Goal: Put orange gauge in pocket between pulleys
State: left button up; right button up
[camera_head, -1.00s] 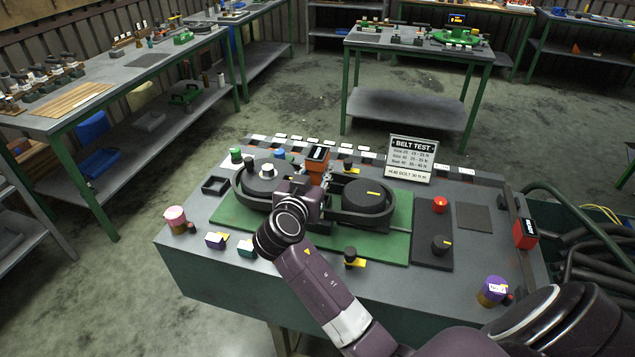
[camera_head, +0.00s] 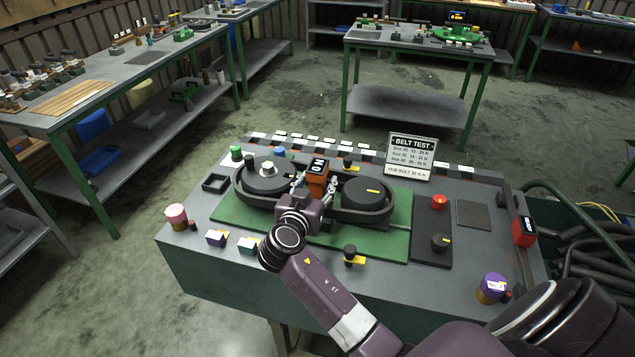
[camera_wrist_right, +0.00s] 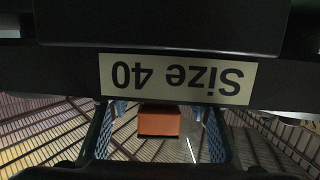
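The orange gauge (camera_head: 317,181) stands upright between the left pulley (camera_head: 267,176) and the right pulley (camera_head: 365,195), inside the dark belt loop. Its dark top has white lettering. The gripper hides its foot, so I cannot tell how deep it sits in the pocket. My right gripper (camera_head: 314,186) is open on the near side of the gauge, with a finger at each side. In the right wrist view the gauge (camera_wrist_right: 162,121) shows between the spread fingers, with gaps on both sides. My left gripper is out of view.
The pulleys sit on a green plate (camera_head: 395,245). A BELT TEST sign (camera_head: 411,156) stands behind. A "Size 40" label (camera_wrist_right: 178,78) crosses the right wrist view. A red button (camera_head: 439,202), a black knob (camera_head: 441,242) and several small coloured parts lie around the plate.

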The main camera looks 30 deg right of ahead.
jog(key=shift+a, duration=0.1)
jog(key=b+v, duration=0.3)
jog(key=v, duration=0.7)
jog(key=shift+s+a+r, duration=0.1)
jog(key=shift+s+a, duration=0.1)
jog(key=shift+a, duration=0.1)
jog(key=shift+s+a+r, duration=0.3)
jog(key=shift+s+a, duration=0.1)
